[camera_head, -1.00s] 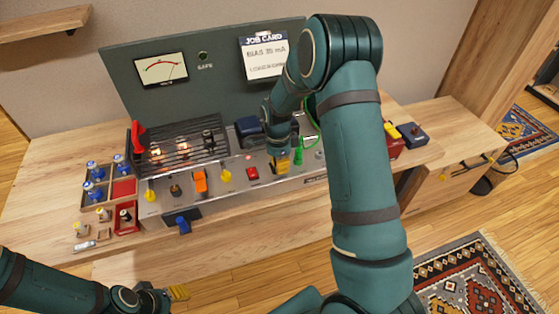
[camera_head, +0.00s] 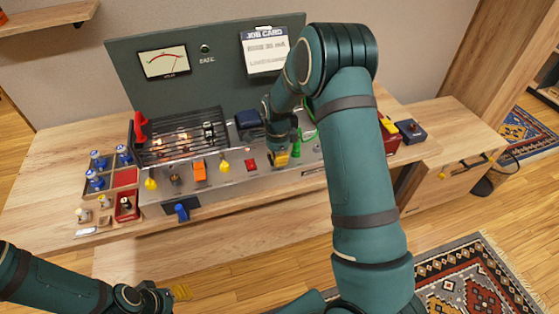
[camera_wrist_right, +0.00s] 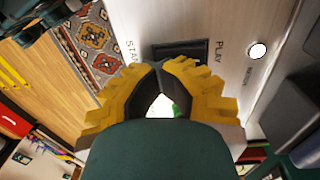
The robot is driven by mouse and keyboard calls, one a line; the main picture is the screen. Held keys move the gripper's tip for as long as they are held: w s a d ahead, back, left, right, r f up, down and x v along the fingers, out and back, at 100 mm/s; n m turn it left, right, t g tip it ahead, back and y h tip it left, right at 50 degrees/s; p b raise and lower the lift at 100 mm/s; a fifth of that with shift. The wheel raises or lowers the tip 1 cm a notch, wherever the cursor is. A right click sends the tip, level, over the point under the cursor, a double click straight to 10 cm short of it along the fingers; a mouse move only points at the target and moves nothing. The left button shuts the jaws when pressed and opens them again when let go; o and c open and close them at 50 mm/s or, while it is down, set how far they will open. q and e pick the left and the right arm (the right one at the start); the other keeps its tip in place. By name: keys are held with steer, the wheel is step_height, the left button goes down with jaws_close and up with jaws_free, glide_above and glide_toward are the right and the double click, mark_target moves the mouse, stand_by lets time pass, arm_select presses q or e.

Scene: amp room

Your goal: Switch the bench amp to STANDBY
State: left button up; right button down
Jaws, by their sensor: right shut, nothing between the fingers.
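The bench amp (camera_head: 205,178) stands on the wooden bench, with a pale panel along its front. My right gripper (camera_head: 281,160) is at the right part of this panel. In the right wrist view its yellow fingers (camera_wrist_right: 160,68) are shut and empty, tips close to a black switch (camera_wrist_right: 182,50). The switch lies between a label reading PLAY (camera_wrist_right: 218,52) and one partly hidden, starting STA (camera_wrist_right: 130,52). The fingers cover part of the switch; I cannot tell its position or whether they touch it. My left gripper (camera_head: 178,292) is low, away from the bench; its opening is unclear.
Orange (camera_head: 200,170) and yellow (camera_head: 224,166) controls and a red one (camera_head: 251,164) line the panel left of my right gripper. A sorting tray (camera_head: 110,187) is at left. A meter (camera_head: 164,62) and job card (camera_head: 265,52) are on the back board.

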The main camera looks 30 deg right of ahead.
steer(key=shift+w+a+r+p, duration=0.1)
steer(key=shift+r+p, duration=0.5)
steer(key=shift+r, duration=0.15)
arm_select(q)
steer(key=shift+r, duration=0.6)
